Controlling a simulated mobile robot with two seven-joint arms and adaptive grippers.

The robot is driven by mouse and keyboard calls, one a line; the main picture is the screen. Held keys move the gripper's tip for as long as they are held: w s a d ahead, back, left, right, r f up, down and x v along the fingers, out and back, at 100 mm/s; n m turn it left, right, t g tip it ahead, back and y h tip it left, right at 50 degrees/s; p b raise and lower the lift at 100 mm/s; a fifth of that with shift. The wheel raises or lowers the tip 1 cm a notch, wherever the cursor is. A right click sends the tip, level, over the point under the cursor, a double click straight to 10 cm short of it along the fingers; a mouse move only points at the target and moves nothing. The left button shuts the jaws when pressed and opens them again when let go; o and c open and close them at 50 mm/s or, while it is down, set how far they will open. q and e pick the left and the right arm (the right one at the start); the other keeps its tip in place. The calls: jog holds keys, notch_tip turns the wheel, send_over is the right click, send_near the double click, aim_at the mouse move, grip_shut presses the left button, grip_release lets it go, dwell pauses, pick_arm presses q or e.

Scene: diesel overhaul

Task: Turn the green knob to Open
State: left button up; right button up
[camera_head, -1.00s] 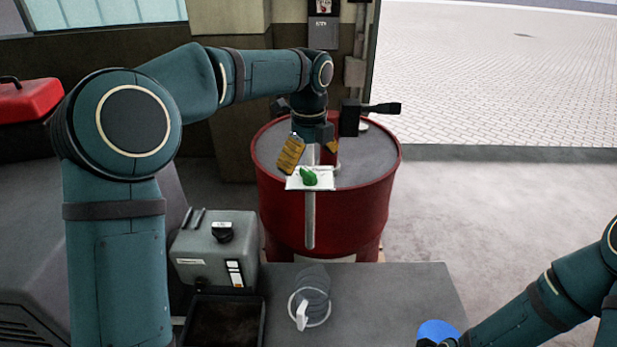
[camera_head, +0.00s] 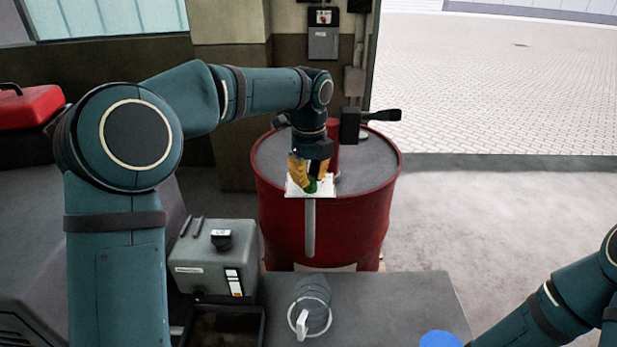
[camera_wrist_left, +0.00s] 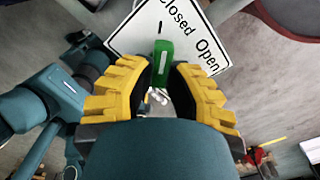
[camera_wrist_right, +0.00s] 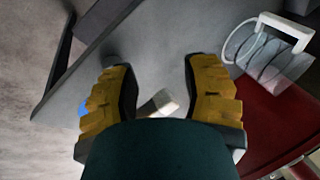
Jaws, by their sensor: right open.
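The green knob (camera_head: 312,186) sits on a white label plate (camera_head: 324,190) in front of the red drum. In the left wrist view the green knob (camera_wrist_left: 162,52) stands between the fingertips, and the plate (camera_wrist_left: 208,32) reads "Closed" and "Open". A pale line runs along the knob, with a short black mark beyond its end. My left gripper (camera_head: 309,178) reaches down over the knob, its yellow fingers closed in on both sides. My right gripper (camera_wrist_right: 160,72) is open with nothing between its fingers, above the grey table.
The red drum (camera_head: 325,228) stands behind the grey table (camera_head: 390,300). A grey box (camera_head: 212,262) with a black knob, a clear jug (camera_head: 312,305) and a blue object (camera_head: 440,339) are at the table. A red case (camera_head: 30,108) is far left.

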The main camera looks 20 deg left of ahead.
aim_at(311, 179)
pick_arm(q)
jog(key=shift+r+m+p, duration=0.1)
jog(key=shift+m+p, duration=0.2)
jog(key=shift+p, duration=0.1)
jog(key=m+p, duration=0.4)
jog(key=m, duration=0.1)
jog(key=shift+d+r+m, duration=0.1)
jog(key=shift+m, duration=0.2)
jog(key=m, duration=0.2)
jog(key=shift+f+m, duration=0.25)
jog(key=shift+m, duration=0.15)
jog(key=m, duration=0.7)
jog(key=shift+d, duration=0.15)
jog(key=o, duration=1.6)
jog(key=shift+w, duration=0.1)
jog(key=shift+r, duration=0.15)
jog(key=shift+r, duration=3.4)
